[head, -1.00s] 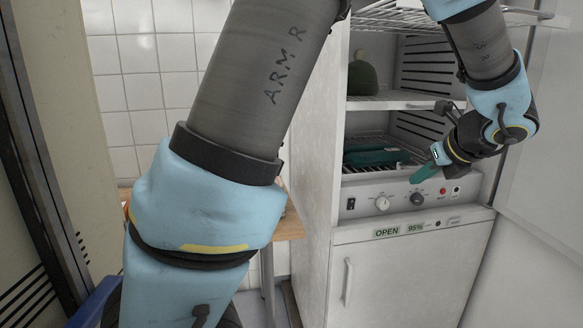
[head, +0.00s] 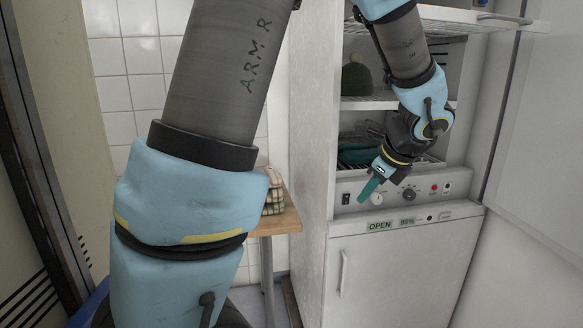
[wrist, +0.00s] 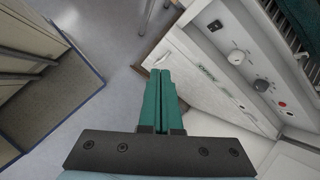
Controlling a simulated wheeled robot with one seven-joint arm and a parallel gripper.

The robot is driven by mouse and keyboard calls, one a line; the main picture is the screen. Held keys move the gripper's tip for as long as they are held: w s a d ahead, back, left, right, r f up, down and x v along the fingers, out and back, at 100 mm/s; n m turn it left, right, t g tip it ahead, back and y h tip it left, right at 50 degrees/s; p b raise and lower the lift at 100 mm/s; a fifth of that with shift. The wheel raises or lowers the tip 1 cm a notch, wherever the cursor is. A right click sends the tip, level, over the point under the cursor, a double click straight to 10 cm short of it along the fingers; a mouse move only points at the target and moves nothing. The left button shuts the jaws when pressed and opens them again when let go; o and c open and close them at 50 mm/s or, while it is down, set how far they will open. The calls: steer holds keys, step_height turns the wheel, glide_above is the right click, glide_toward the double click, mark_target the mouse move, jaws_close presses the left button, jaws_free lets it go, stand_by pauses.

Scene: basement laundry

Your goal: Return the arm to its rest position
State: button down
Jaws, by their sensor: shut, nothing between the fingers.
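My gripper (head: 369,189) is in front of the white cabinet, near its control panel, and points down and to the left in the head view. In the wrist view its two green fingers (wrist: 161,100) lie together, shut with nothing between them. My arm reaches across the head view from the large blue joint at left up and over to the gripper at right.
The white cabinet (head: 395,265) has an open compartment with wire shelves (head: 385,104), holding a dark green knitted hat (head: 357,79). Its door (head: 535,150) stands open at right. A wooden table (head: 285,220) with a checked cloth item (head: 274,192) stands left of it.

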steer(key=s+a+f+n+g+h, duration=0.1)
steer(key=s+a+n, duration=0.1)
steer(key=a+n, duration=0.5)
steer(key=s+a+f+n+g+h+p, duration=0.1)
steer(key=s+a+f+n, duration=0.1)
steer(key=a+n, duration=0.6)
steer(key=s+a+f+n+g+h, duration=0.1)
steer(key=s+a+n+g, duration=0.1)
steer(key=a+n, duration=0.6)
steer(key=shift+s+f+n+p, duration=0.4)
steer(key=shift+s+n, duration=0.5)
steer(key=shift+n, duration=0.3)
steer(key=shift+a, duration=0.1)
